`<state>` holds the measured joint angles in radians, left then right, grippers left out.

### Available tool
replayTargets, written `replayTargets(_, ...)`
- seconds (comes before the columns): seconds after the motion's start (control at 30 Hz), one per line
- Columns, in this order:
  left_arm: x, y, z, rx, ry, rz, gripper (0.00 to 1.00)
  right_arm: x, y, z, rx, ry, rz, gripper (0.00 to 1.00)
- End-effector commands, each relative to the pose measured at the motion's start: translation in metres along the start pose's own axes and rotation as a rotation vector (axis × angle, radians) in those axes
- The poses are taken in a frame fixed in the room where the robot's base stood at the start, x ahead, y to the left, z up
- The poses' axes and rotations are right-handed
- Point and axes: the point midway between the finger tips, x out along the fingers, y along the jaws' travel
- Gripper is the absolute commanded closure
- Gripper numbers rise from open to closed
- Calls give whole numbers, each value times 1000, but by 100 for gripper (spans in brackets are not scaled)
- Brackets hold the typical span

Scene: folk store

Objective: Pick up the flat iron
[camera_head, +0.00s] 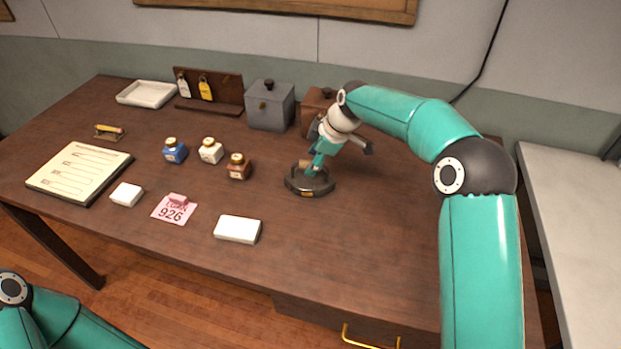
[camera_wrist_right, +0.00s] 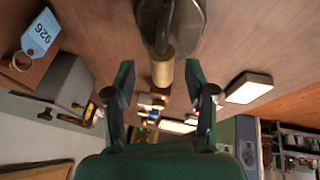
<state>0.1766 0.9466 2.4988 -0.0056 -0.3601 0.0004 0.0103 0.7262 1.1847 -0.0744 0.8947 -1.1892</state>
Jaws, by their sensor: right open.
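The flat iron (camera_head: 310,184) is dark grey, with a rounded base and a light wooden handle, and stands on the brown table. In the right wrist view the iron (camera_wrist_right: 188,20) is at the top, its tan handle (camera_wrist_right: 162,73) pointing down the picture. My right gripper (camera_head: 316,160) is just above and behind the iron in the head view, hiding part of it. In the wrist view its open fingers (camera_wrist_right: 160,75) lie either side of the handle's end, with gaps on both sides. My left gripper is out of view; only part of that arm shows.
Behind the iron stand a grey lidded box (camera_head: 270,105) and a brown box (camera_head: 318,102), partly hidden by my right arm. Ink bottles (camera_head: 239,167) are left of the iron, and a white block (camera_head: 238,229) is in front. The table's right side is clear.

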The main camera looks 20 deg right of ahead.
Motion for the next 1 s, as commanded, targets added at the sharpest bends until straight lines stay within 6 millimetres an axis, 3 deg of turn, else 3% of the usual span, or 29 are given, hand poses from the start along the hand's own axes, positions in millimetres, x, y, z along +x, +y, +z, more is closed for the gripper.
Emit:
replayTargets(0.2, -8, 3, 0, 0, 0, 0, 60, 26, -2, -2, -1, -1, -2, 45)
replayTargets(0.47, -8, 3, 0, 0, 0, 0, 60, 30, -2, -2, -1, 0, 0, 45)
replayTargets(0.8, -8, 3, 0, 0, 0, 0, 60, 30, -2, -1, -1, 0, 0, 99)
replayTargets(1.0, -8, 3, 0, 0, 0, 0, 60, 29, -2, -1, -1, 0, 1, 100)
